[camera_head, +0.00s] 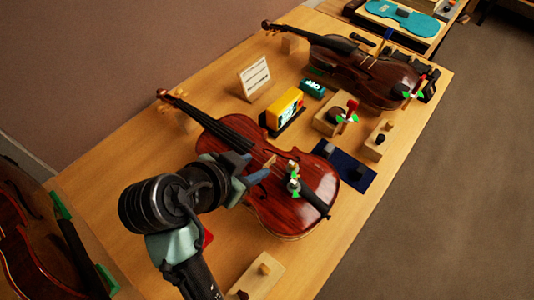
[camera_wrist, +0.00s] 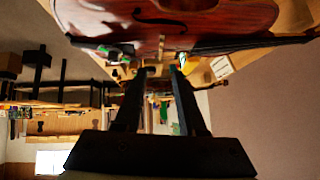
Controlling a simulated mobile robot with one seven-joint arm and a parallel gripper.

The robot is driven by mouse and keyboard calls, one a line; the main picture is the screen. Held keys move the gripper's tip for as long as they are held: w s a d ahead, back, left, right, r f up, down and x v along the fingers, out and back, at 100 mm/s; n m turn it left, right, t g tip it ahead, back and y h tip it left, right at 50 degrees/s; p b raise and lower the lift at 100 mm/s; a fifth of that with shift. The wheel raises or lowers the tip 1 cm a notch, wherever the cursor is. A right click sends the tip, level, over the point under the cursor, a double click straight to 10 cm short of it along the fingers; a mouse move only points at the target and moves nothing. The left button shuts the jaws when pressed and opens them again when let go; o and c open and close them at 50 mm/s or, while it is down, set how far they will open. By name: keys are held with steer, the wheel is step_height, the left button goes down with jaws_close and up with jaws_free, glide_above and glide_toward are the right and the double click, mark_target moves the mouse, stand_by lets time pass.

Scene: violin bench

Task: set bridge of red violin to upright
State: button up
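The red violin (camera_head: 318,176) lies face up on the bench in the head view, and its red body fills the top of the wrist view (camera_wrist: 200,20). A small tan piece that looks like its bridge (camera_head: 269,162) stands out from the top near the strings. It seems to show in the wrist view (camera_wrist: 161,45) just beyond my fingertips. I cannot tell whether it is upright or tilted. My gripper (camera_head: 258,170) is over the left side of the violin body, close to this piece. In the wrist view my two fingers (camera_wrist: 162,70) are apart, with nothing clearly held between them.
Small green and white pieces (camera_head: 293,186) sit at the violin's strings. A second violin (camera_head: 365,75) lies behind. A yellow box (camera_head: 285,109), a white card (camera_head: 255,77), a dark blue mat (camera_head: 352,174) and wooden blocks (camera_head: 259,276) stand around. Bare bench shows at front left.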

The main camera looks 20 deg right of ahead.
mark_target(270, 160)
steer(key=x, duration=0.9)
steer(key=shift+p, duration=0.3)
jaws_close()
